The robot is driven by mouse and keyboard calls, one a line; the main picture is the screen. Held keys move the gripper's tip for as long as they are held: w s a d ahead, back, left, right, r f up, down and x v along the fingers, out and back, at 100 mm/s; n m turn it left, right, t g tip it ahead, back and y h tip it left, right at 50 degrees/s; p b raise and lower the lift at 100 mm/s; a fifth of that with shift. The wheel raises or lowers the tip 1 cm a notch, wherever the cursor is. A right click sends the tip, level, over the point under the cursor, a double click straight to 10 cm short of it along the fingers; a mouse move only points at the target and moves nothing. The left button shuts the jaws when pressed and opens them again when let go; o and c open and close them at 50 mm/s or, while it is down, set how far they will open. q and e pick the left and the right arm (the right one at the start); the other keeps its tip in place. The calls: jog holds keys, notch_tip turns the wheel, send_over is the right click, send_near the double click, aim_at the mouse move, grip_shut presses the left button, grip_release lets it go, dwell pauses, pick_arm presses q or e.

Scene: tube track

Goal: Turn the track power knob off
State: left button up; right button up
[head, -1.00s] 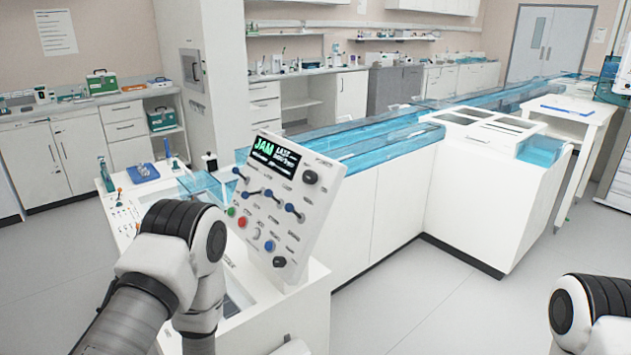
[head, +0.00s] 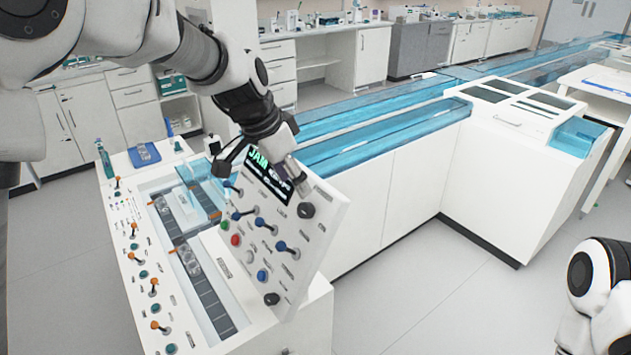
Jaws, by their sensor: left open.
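A tilted white control panel (head: 322,232) stands at the right end of the white console. It has a screen (head: 257,162) that reads "JAM", partly hidden by my left gripper. A black knob (head: 306,210) sits at the panel's upper right and another black knob (head: 271,299) at its lower edge. Their labels are too small to read, so I cannot tell which is track power. My left gripper (head: 262,178) is open, with its fingers spread over the top of the panel, above and left of the upper knob. My right arm shows at the lower right; its gripper is out of view.
Blue-handled levers (head: 283,247) and coloured buttons, including a red one (head: 236,240), crowd the panel. The console bed (head: 215,300) has orange-tipped levers and a track lane. Blue covered track (head: 390,130) runs behind. Open floor lies to the right.

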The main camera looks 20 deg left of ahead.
aim_at(301, 210)
pick_arm(q)
jog(key=s+d+f+p, duration=0.1)
jog(key=s+d+f, duration=0.15)
jog(key=s, duration=0.25)
jog(key=w+f, duration=0.2)
jog(key=w, duration=0.1)
jog(key=w+f, duration=0.1)
jog(key=shift+w+a+f, duration=0.4)
jog(key=shift+s+r, duration=0.4)
jog(key=shift+s, duration=0.15)
jog(key=c, duration=0.7)
jog(key=shift+s+r, duration=0.15)
jog(key=shift+s, duration=0.1)
grip_shut()
jog(key=shift+w, duration=0.1)
pick_arm(e)
jog(key=s+r, duration=0.2)
jog(key=shift+s+r, duration=0.1)
jog(key=shift+s, duration=0.2)
